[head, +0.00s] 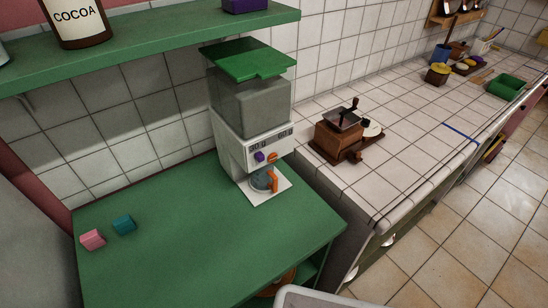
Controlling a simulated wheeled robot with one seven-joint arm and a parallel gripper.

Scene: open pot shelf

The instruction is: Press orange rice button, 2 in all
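A white rice dispenser (229,150) with a grey clear bin and a green lid (248,62) stands on the green counter against the tiled wall. On its front are an orange button (272,157) on the right and a purple button (259,157) on the left. Below them a bluish cup (260,181) with an orange handle (273,182) stands on the dispenser's white base plate (264,199). I cannot see what is in the cup. My gripper is not in view.
A pink block (92,239) and a teal block (124,224) lie on the green counter (190,250) at left. A green shelf (150,38) with a cocoa jar (76,20) hangs above. A wooden grinder (337,135) stands on the white tiled counter (400,130) at right.

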